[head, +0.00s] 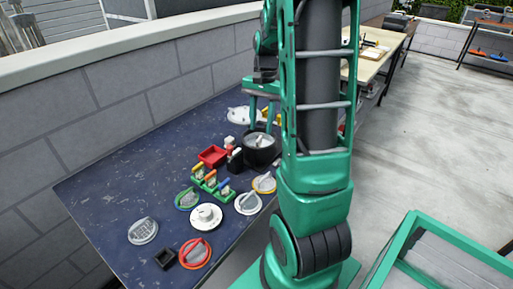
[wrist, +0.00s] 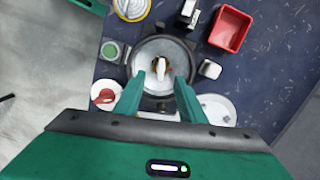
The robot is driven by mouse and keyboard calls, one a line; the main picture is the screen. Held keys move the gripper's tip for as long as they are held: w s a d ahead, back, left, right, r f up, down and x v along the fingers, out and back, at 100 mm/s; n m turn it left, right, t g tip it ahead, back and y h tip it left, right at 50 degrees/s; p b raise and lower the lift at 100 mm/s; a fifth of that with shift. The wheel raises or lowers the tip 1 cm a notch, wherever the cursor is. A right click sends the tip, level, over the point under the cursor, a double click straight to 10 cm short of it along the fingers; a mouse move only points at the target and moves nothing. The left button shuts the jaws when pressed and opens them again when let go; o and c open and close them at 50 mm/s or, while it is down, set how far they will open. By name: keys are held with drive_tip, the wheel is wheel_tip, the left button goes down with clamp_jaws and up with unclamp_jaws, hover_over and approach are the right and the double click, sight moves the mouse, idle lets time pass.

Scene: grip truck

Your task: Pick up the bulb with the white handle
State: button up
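The bulb with the white handle (wrist: 162,66) lies inside a round black pot-like holder (wrist: 145,54). Its white top points up, with brownish parts beside it. In the head view a small pale piece (head: 260,140) shows in the same black holder (head: 262,156). My gripper (wrist: 160,78) is open, with its two green fingers apart over the holder. The bulb shows between and just beyond the fingertips, and I see no grip on it. In the head view my gripper (head: 262,118) points down over the holder. The exact height gap cannot be told.
A red bin (wrist: 230,29) and small white and black blocks stand close to the holder. A green rack (head: 211,184) holds several bulbs with coloured handles. Round lids and a white dial (head: 206,216) lie on the dark blue table (head: 110,190). A block wall (head: 130,95) borders it.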

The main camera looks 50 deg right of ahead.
sight(259, 138)
drive_tip(key=shift+a+f, duration=0.2)
drive_tip(key=shift+f, duration=0.85)
drive_tip(key=shift+a+f, duration=0.2)
drive_tip(key=shift+f, duration=0.8)
drive_tip(key=shift+a+f, duration=0.2)
drive_tip(key=shift+f, duration=0.85)
clamp_jaws()
